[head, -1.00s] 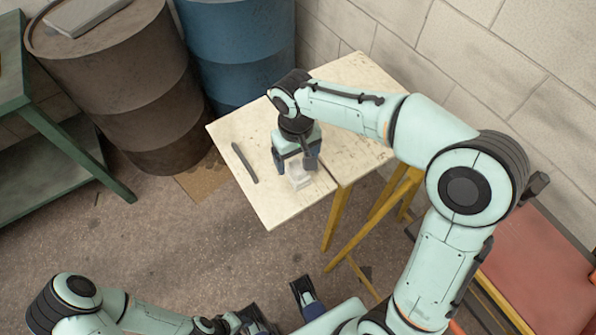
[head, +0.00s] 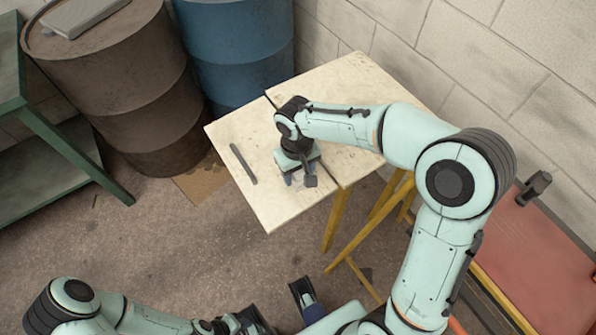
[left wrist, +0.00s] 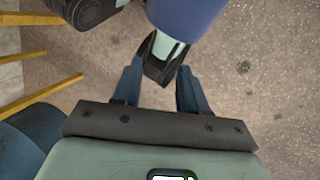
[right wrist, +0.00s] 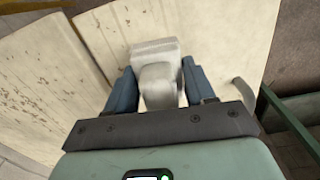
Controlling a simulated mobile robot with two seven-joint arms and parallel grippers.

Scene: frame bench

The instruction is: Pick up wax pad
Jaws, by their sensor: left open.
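The wax pad (right wrist: 160,78) is a pale, whitish block with a raised rounded part, on the light wooden bench top. It lies between the two fingers of my right gripper (right wrist: 160,88) in the right wrist view. The fingers are apart, one on each side of the pad; whether they touch it I cannot tell. In the head view my right gripper (head: 298,182) points down at the bench and hides most of the pad. My left gripper (left wrist: 160,80) is open and empty above the floor, away from the bench.
The bench top (head: 268,205) has a dark seam across it. A dark thin bar (head: 243,164) lies left of my right gripper. A brown drum (head: 130,90) and a blue drum (head: 237,50) stand behind. A green shelf (head: 60,140) is at left, a red surface (head: 540,255) at right.

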